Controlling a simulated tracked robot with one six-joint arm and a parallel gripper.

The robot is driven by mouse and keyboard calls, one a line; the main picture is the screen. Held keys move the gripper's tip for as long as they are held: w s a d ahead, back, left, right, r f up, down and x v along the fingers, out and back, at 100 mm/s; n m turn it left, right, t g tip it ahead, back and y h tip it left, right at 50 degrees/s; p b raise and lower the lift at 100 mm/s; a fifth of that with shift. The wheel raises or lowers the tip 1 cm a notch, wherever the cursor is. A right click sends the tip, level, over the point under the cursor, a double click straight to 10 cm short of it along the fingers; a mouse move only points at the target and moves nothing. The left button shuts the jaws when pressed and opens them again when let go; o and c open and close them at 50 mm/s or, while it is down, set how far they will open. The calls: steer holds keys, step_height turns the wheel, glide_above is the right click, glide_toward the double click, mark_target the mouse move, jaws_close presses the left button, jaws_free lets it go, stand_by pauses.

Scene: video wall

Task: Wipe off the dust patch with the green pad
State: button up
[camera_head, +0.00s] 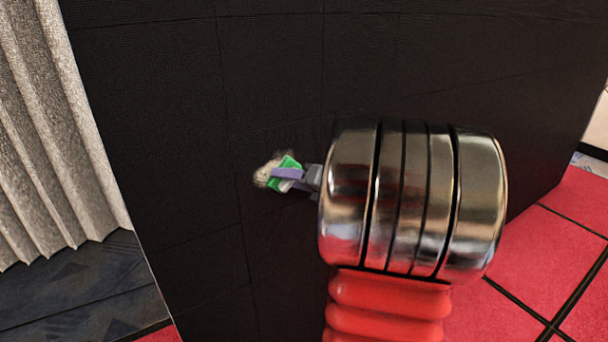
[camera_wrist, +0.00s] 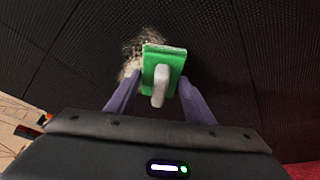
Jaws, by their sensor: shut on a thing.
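The green pad (camera_wrist: 166,62) has a pale handle (camera_wrist: 159,87) and stands in front of the black video wall (camera_wrist: 225,45). My gripper (camera_wrist: 159,85) has purple fingers, shut on the pad's handle. In the head view my gripper (camera_head: 287,174) and the green pad (camera_head: 290,161) show left of my arm's metal joint. The pale, speckled dust patch (camera_wrist: 131,58) is on the wall, just left of and behind the pad; the pad hides part of it. It also shows in the head view (camera_head: 264,173). I cannot tell whether the pad touches the wall.
A light pleated curtain (camera_head: 50,130) hangs at the left, above a dark floor (camera_head: 80,290). Red floor tiles (camera_head: 545,255) lie at the right. The wall around the patch is bare, with thin panel seams.

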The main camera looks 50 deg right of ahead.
mark_target(270, 181)
stand_by(0.3)
steer(key=shift+w+a, duration=0.25)
steer(key=shift+a, duration=0.4)
steer(key=shift+w+a, duration=0.2)
steer(key=shift+a, duration=0.4)
steer(key=shift+w+a, duration=0.25)
steer(key=shift+a, duration=0.4)
steer(key=shift+a, duration=0.1)
steer(key=shift+w+a+r, duration=0.1)
steer(key=shift+w+a, duration=0.05)
steer(key=shift+a, duration=0.35)
steer(key=shift+w+a, duration=0.2)
steer(key=shift+a, duration=0.45)
steer(key=shift+w+a, duration=0.15)
steer(key=shift+a, duration=0.5)
steer(key=shift+w+r, duration=0.1)
steer(key=shift+r, duration=1.4)
steer(key=shift+d, duration=0.1)
